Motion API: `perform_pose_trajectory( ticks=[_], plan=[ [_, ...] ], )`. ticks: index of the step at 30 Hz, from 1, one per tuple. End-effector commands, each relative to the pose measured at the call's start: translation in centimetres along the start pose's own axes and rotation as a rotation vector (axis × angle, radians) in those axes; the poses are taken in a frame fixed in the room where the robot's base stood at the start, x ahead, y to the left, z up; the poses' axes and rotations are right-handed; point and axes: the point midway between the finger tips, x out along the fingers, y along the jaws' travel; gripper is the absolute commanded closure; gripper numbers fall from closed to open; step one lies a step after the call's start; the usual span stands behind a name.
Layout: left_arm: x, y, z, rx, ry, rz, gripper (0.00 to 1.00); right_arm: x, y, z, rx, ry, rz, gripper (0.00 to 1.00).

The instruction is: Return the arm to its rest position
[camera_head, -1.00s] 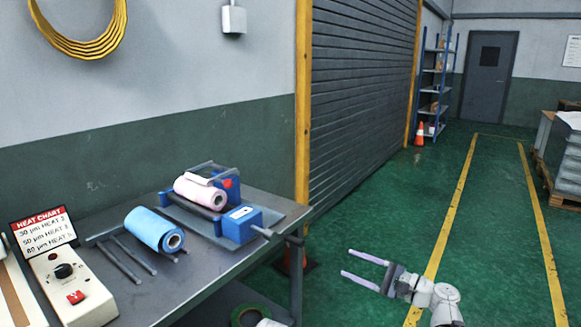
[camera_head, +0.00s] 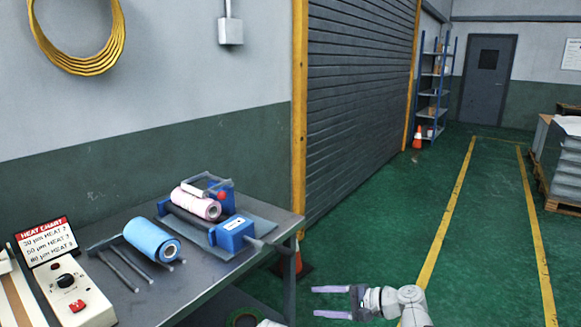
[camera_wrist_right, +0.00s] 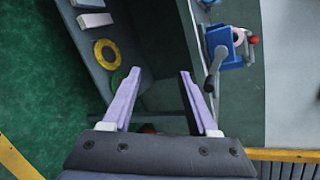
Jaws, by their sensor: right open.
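My right gripper (camera_head: 331,302) is open and empty, low over the green floor to the right of the metal table (camera_head: 213,287). Its two pale purple fingers point left towards the table. In the right wrist view the open fingers (camera_wrist_right: 158,88) spread apart with nothing between them, near the table's edge and lower shelf. My left gripper is not in view; a small white piece shows at the bottom edge of the head view.
The table holds a blue film roll (camera_head: 152,240), a pink roll (camera_head: 199,203) on a blue-ended device, and a heat control box (camera_head: 74,290).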

Motion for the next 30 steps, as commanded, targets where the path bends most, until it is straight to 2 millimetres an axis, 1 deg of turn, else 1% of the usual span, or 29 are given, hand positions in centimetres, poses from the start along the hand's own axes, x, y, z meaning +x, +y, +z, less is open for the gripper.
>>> perform_pose_trajectory(
  ticks=[1, 5, 8, 9, 12, 15, 18, 21, 25, 30],
  plan=[
    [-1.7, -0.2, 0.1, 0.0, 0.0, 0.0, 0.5, 0.5, -0.1, 1.8, -0.043, -0.005, 0.062, 0.41],
    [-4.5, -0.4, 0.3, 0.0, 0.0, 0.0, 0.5, 1.8, 1.8, 5.0, -0.183, -0.012, 0.257, 0.41],
    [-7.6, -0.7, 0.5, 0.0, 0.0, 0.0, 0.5, 2.1, 3.5, 8.2, -0.339, -0.032, 0.46, 0.41],
    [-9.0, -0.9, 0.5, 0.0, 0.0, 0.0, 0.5, 1.9, 4.3, 9.5, -0.413, -0.042, 0.555, 0.41],
    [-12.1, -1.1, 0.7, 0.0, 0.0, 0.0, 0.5, 0.6, 5.8, 12.2, -0.598, -0.075, 0.79, 0.41],
    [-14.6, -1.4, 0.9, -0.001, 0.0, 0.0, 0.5, -1.3, 6.6, 14.0, -0.764, -0.107, 0.998, 0.41],
    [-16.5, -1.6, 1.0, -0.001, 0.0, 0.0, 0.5, -3.3, 6.6, 15.2, -0.895, -0.133, 1.168, 0.41],
    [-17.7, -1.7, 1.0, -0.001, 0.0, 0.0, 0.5, -4.8, 6.3, 15.8, -0.987, -0.151, 1.29, 0.41],
    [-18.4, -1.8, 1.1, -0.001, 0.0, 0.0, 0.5, -5.8, 6.0, 16.1, -1.05, -0.161, 1.377, 0.41],
    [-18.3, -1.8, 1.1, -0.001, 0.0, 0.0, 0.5, -6.1, 6.1, 16.0, -1.065, -0.163, 1.403, 0.41]
  ],
)
